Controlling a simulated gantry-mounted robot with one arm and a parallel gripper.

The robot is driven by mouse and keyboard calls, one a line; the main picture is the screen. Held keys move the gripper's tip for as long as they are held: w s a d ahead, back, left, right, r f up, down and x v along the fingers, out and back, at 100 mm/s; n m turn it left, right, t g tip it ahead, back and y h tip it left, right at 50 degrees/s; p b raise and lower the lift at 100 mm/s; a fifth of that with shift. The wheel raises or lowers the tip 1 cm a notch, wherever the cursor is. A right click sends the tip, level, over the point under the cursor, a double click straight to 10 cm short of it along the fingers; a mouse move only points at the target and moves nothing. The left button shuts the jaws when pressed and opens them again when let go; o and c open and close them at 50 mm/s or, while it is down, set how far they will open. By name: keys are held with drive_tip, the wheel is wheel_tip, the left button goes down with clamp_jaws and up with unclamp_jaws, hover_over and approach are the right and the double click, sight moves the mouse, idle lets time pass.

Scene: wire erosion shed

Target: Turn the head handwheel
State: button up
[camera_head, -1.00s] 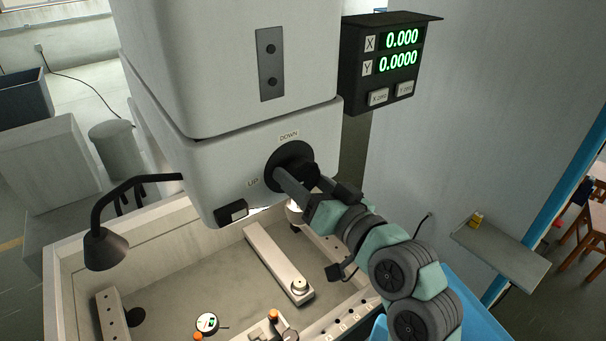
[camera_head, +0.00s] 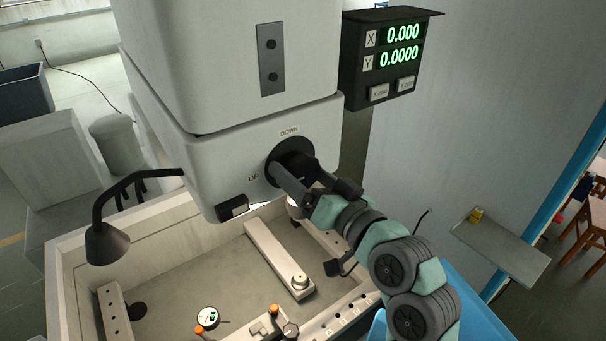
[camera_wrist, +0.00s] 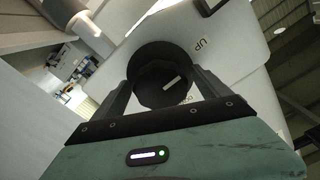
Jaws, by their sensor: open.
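The head handwheel (camera_head: 287,150) is a black round knob on the front of the pale machine head (camera_head: 245,150), between the printed words UP and DOWN. My gripper (camera_head: 296,172) is at the handwheel, reaching in from the lower right, and its fingers hide part of the wheel. In the wrist view the handwheel (camera_wrist: 158,72) is a dark faceted disc with a pale mark on its face. My gripper (camera_wrist: 162,88) is open there, with one finger on each side of the wheel. I cannot tell whether either finger touches it.
A black lamp (camera_head: 108,245) stands on the left. Below is a work tank (camera_head: 180,275) with a pale bar (camera_head: 275,255) and a dial gauge (camera_head: 208,317).

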drive_tip(key=shift+s+d, duration=0.1)
drive_tip(key=b+v, duration=0.2)
drive_tip(key=v, duration=0.8)
drive_tip(key=shift+s+d, duration=0.2)
drive_tip(key=shift+s, duration=0.05)
drive_tip(key=shift+r, duration=0.1)
